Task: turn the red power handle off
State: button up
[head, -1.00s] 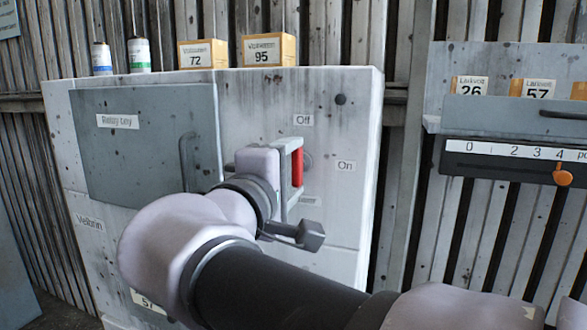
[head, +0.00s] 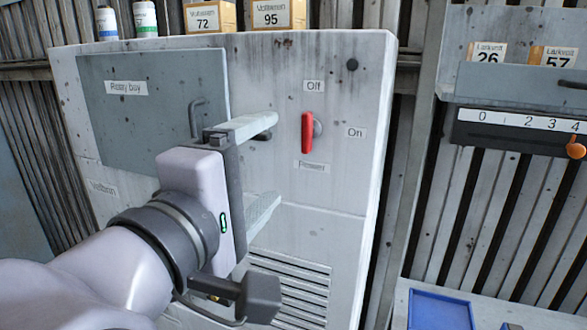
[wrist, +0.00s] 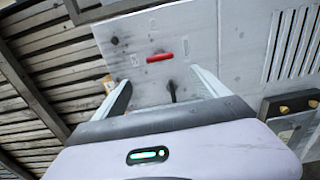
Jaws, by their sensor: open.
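The red power handle (head: 307,132) stands upright on the front of the grey cabinet, between the "Power" label (head: 312,166) below and the "Off" label (head: 314,86) above. The "On" label (head: 355,133) is to its right. The handle lines up with "Off", not "On". In the wrist view the red handle (wrist: 160,57) lies crosswise, beyond the fingertips. My gripper (head: 272,163) is open and empty, to the left of the handle and apart from it. In the wrist view my gripper (wrist: 160,82) shows its two fingers spread, with nothing between them.
The grey cabinet (head: 345,190) has a door (head: 150,125) with a bar handle at left and a vent (head: 290,285) below. Boxes and cans stand on top. At right are an orange slider (head: 575,149) on a numbered scale and a blue tray (head: 440,310).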

jog(key=v, duration=0.4)
jog(key=shift+s, duration=0.2)
jog(key=d+f+m+g+b, duration=0.3)
jog(key=d+f+g, duration=0.2)
jog(key=d+f, duration=0.5)
jog(key=d+f+m+g+b, duration=0.2)
jog(key=d+f+g, duration=0.35)
jog(key=f, duration=0.75)
jog(key=s+f+m+y+b, duration=0.3)
jog(key=f+m, duration=0.3)
jog(key=f, duration=0.2)
jog(key=s+f+m+y+b, duration=0.3)
jog(key=f+m+y, duration=0.2)
jog(key=f+m, duration=0.2)
jog(key=shift+s+d+f+m+g+b, duration=0.35)
jog(key=shift+d+f, duration=0.1)
jog(key=shift+f, duration=0.25)
